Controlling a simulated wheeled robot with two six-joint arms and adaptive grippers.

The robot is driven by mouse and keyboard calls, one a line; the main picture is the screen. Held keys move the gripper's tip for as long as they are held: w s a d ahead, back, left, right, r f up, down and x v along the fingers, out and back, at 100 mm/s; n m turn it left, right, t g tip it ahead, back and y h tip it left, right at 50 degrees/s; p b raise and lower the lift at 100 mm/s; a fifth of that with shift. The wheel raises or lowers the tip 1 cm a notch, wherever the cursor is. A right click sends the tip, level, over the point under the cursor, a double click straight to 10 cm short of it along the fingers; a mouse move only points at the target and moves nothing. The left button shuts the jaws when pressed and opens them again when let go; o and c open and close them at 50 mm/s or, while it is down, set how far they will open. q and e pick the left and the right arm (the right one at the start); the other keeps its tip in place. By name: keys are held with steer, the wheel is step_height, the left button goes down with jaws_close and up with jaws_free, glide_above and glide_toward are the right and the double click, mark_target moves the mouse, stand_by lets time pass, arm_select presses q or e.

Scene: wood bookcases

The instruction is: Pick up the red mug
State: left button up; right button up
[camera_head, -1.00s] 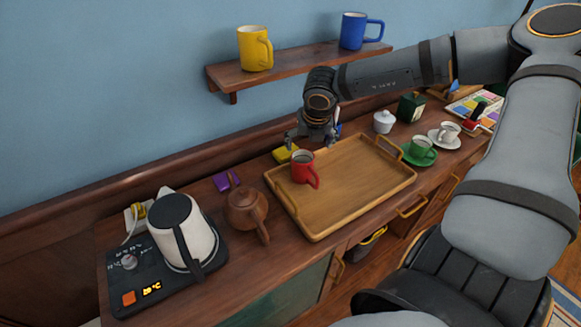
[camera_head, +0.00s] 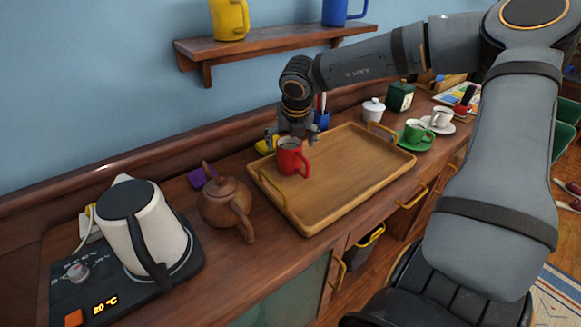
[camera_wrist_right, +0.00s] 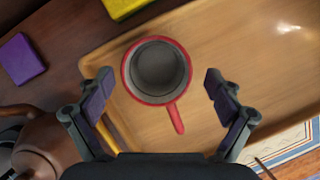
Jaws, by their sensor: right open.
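The red mug (camera_head: 291,158) stands upright at the left end of the wooden tray (camera_head: 345,190), its handle toward the front right. In the right wrist view the mug (camera_wrist_right: 157,72) is seen from above, looking empty, with its handle pointing toward my wrist. My right gripper (camera_head: 293,138) points down just above and behind the mug in the head view. In the wrist view its two fingers (camera_wrist_right: 158,88) are spread apart on either side of the mug and its handle, not touching it. My left gripper is not in view.
A brown teapot (camera_head: 226,203) stands left of the tray, with a kettle (camera_head: 143,232) beyond it. A yellow box (camera_wrist_right: 122,6) and a purple box (camera_wrist_right: 20,58) lie nearby. A green cup (camera_head: 415,131) stands right of the tray. The tray's middle is clear.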

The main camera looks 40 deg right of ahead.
mark_target(289, 154)
steer(key=shift+f, duration=0.15)
steer(key=shift+f+b, duration=0.3)
steer(key=shift+b, duration=0.15)
steer(key=shift+b+x, duration=0.8)
steer(key=shift+b, duration=0.3)
steer(key=shift+p+x, duration=0.45)
steer(key=shift+x, duration=0.8)
steer(key=shift+w+f, duration=0.15)
steer(key=shift+f, duration=0.15)
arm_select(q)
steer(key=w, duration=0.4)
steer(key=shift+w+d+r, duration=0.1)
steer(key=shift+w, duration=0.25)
arm_select(e)
steer(key=shift+a, duration=0.1)
steer(key=shift+c, duration=0.5)
steer(key=c, duration=1.4)
